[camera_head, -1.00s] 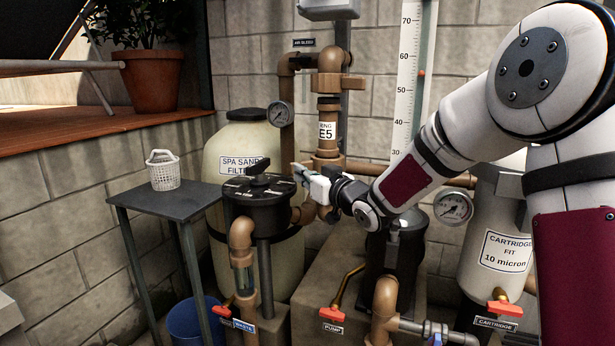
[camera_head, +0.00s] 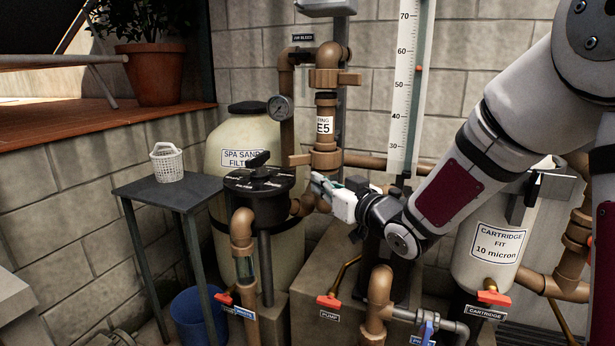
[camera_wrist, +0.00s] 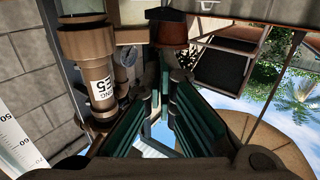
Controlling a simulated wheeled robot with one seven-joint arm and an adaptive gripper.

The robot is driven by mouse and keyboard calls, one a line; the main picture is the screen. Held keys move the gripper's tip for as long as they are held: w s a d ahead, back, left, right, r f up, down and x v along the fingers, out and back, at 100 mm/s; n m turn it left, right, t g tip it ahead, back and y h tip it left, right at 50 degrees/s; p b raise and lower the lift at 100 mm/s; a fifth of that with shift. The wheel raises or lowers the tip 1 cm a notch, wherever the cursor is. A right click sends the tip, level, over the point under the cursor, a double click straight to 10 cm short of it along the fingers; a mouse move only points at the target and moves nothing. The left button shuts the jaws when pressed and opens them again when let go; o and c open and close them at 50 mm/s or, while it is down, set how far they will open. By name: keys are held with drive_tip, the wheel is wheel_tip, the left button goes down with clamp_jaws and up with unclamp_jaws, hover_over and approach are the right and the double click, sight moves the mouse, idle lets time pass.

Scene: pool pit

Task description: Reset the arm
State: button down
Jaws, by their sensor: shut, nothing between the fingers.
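My arm reaches in from the right in the head view, in front of the pipes. My gripper (camera_head: 318,184) is shut and empty, with its fingers pointing left, beside the brown vertical pipe and the black valve head (camera_head: 258,183). The fingers look clear of both, but the exact gap is hard to tell. In the wrist view, the gripper's dark green fingers (camera_wrist: 165,80) reach away from the camera, with the labelled brown pipe (camera_wrist: 98,75) to their left.
A spa sand filter tank (camera_head: 243,140) stands behind the valve head. A grey table (camera_head: 175,192) bears a white basket (camera_head: 167,163). A blue bucket (camera_head: 196,318) is below. A cartridge housing (camera_head: 487,265) and a tall scale (camera_head: 408,90) are near my arm.

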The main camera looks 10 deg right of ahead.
drive_tip(key=s+d+f+m+g+h, duration=0.1)
drive_tip(key=s+d+m+g+h, duration=0.15)
drive_tip(key=s+d+h, duration=0.45)
drive_tip(key=s+d+f+m+g+h, duration=0.1)
drive_tip(key=s+d+f+g+h, duration=0.2)
drive_tip(key=s, duration=0.7)
drive_tip(key=s+a+f+m+g+y, duration=0.15)
drive_tip(key=s+g, duration=0.85)
drive_tip(key=s, duration=2)
wheel_tip(320, 180, up, 25)
drive_tip(key=t+p, duration=0.4)
drive_tip(key=p, duration=1.9)
drive_tip(key=shift+a, duration=0.2)
